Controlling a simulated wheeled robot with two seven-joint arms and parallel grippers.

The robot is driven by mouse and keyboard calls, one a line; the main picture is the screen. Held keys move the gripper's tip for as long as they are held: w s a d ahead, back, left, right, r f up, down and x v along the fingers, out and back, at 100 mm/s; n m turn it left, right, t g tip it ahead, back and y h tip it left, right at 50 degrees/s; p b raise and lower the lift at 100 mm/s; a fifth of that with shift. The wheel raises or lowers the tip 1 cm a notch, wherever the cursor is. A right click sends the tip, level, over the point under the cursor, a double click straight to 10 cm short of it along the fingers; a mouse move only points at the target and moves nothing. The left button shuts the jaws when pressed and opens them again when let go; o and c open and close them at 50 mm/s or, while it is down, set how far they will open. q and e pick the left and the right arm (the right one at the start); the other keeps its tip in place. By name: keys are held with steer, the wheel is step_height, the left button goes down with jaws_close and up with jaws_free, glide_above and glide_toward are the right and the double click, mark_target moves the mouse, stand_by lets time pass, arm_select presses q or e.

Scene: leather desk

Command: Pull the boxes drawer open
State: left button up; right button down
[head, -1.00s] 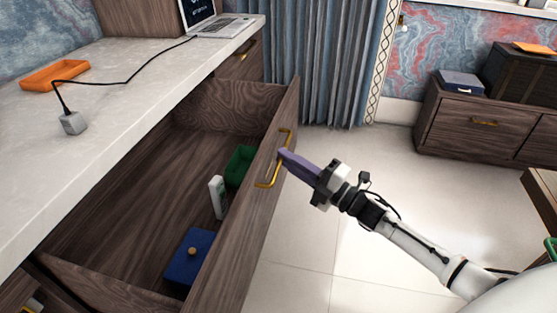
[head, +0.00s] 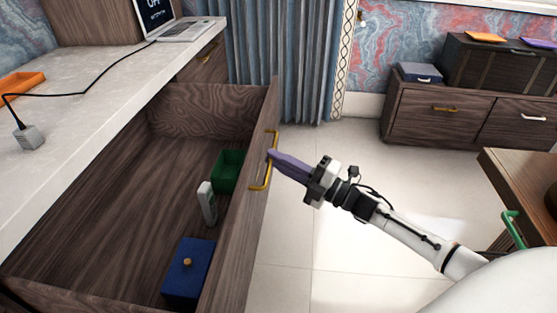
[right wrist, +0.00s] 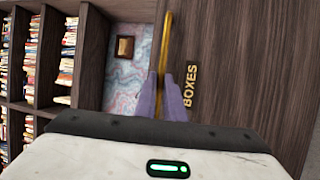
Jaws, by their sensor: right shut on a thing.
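The boxes drawer (head: 237,240) is pulled well out of the desk, and its inside shows in the head view. Its front carries the label "BOXES" in the right wrist view (right wrist: 190,87). The gold handle (head: 266,181) is on the front's outer face. My right gripper (head: 273,158) is shut on the handle; in the right wrist view its purple fingers (right wrist: 160,95) lie on both sides of the gold bar (right wrist: 165,45). Inside the drawer are a blue box with a knob (head: 187,272), a green box (head: 228,170) and a white upright item (head: 207,203). My left gripper is not in view.
The desk top (head: 100,105) holds a laptop (head: 185,30), an orange tray (head: 20,84) and a grey block with a cable (head: 28,137). A low cabinet (head: 430,110) stands at the back right. A wooden piece with a green handle (head: 513,230) is at right. Floor between is clear.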

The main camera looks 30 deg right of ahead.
steer(key=c, duration=2)
jaws_free()
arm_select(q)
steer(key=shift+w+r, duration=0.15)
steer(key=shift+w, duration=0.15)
arm_select(e)
steer(key=shift+o, duration=0.8)
arm_select(q)
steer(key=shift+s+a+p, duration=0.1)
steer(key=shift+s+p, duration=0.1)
steer(key=shift+p, duration=0.4)
arm_select(e)
steer(key=v, duration=1)
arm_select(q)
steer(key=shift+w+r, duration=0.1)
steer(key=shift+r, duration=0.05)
arm_select(e)
steer(key=shift+s+f, duration=0.15)
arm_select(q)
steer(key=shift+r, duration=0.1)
